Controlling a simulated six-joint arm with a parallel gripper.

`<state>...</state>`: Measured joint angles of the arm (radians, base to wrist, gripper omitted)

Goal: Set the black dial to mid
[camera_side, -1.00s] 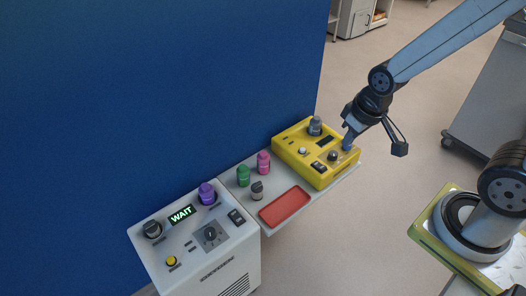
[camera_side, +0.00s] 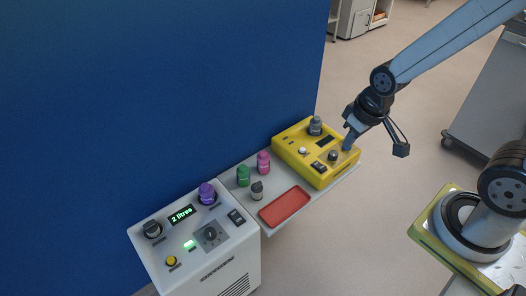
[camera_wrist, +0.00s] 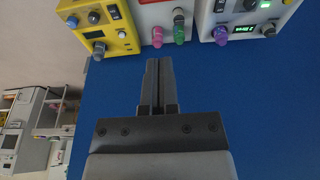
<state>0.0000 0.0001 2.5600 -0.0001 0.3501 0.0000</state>
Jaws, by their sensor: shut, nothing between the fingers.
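A black dial (camera_side: 210,233) with a pale pointer mark sits on a grey square plate on the white machine (camera_side: 240,262). The pointer's exact setting is too small to read. The machine's display (camera_side: 181,214) reads "2 litres" in green, and a green lamp (camera_side: 190,244) glows below it. My gripper (camera_side: 348,146) is beside the right end of the yellow box (camera_side: 318,180), well away from the white machine. In the wrist view my gripper (camera_wrist: 158,64) has its fingers together and empty, over blue background.
A black knob (camera_side: 152,229), yellow button (camera_side: 171,260) and rocker switch (camera_side: 236,216) are also on the machine. Purple (camera_side: 207,194), green (camera_side: 243,176) and pink (camera_side: 263,162) pieces stand nearby. A red tray (camera_side: 285,207) lies on the shelf. The blue wall (camera_side: 150,90) rises behind.

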